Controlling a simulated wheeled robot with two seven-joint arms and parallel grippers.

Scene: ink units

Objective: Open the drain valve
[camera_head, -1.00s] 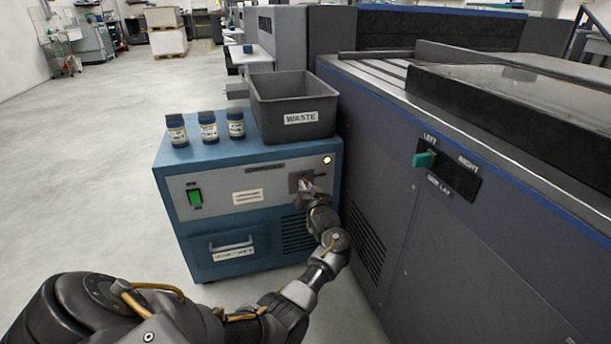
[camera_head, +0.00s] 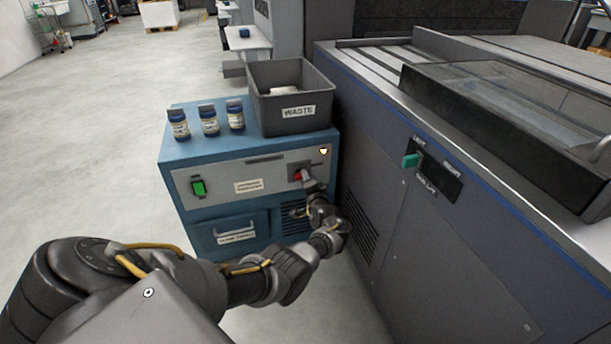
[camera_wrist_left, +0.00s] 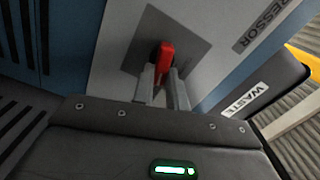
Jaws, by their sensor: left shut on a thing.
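The drain valve is a red lever (camera_head: 298,175) on a dark square plate at the right of the blue cabinet's grey front panel. In the left wrist view the red lever (camera_wrist_left: 166,58) stands between the two fingers of my left gripper (camera_wrist_left: 163,88), which is shut on it. In the head view my left gripper (camera_head: 306,181) reaches the lever from below right and covers part of it. My right gripper is not in view.
A green switch (camera_head: 198,188) is at the panel's left. The large grey machine (camera_head: 400,240) stands close on the right. Floor at left is clear.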

